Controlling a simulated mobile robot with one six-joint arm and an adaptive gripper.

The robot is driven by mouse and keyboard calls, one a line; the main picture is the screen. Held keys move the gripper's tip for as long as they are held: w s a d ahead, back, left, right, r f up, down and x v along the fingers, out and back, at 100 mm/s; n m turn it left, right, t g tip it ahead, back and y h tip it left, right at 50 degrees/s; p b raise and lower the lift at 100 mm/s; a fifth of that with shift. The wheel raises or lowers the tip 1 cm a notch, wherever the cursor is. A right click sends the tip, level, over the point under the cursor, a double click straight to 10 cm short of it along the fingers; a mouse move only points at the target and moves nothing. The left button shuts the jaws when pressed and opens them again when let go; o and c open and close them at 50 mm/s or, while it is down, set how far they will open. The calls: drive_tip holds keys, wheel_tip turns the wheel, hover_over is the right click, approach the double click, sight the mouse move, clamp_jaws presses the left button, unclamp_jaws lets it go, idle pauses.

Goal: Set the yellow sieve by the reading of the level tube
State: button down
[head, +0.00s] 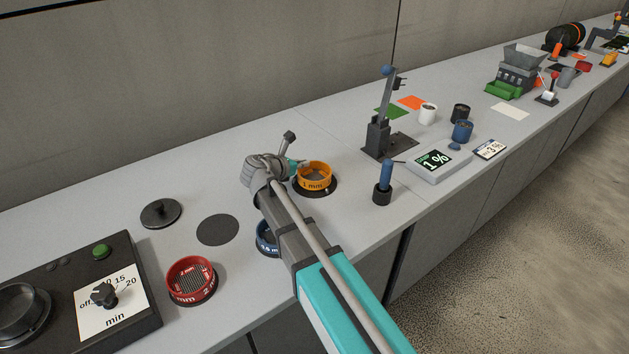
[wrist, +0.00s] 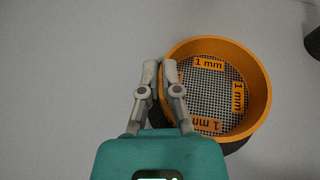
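The yellow sieve (head: 315,170) is a shallow orange-yellow ring with a mesh bottom and "1 mm" labels. It also shows in the wrist view (wrist: 259,92). Something dark shows under its edge; I cannot tell whether the sieve touches it. My gripper (wrist: 160,68) is at the sieve's left side, its two fingers close together across the rim, one outside and one inside. It looks shut on the rim. In the head view my gripper (head: 293,165) partly covers the sieve's left edge. I cannot identify the level tube with certainty; a blue upright cylinder (head: 386,174) stands on a black base to the right.
A red sieve (head: 191,278) and a partly hidden blue sieve (head: 266,240) stand nearer. A black flat disc (head: 217,230), a black lid with knob (head: 161,213) and a timer machine (head: 70,300) lie left.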

drive_tip(key=shift+f, duration=0.15)
drive_tip(key=c, duration=1.3)
unclamp_jaws()
drive_tip(key=o, duration=0.6)
drive_tip(key=o, duration=0.3)
wheel_tip(320, 180, up, 9)
drive_tip(key=p, duration=0.9)
drive_tip(key=s+a+r+p, duration=0.1)
drive_tip(key=s+a, duration=0.7)
drive_tip(key=s, duration=0.3)
drive_tip(key=s+a+r+p, duration=0.1)
drive_tip(key=s+a, duration=0.8)
drive_tip(key=s, duration=0.1)
drive_tip(key=shift+s+a+r, duration=0.3)
drive_tip(key=shift+s, duration=0.1)
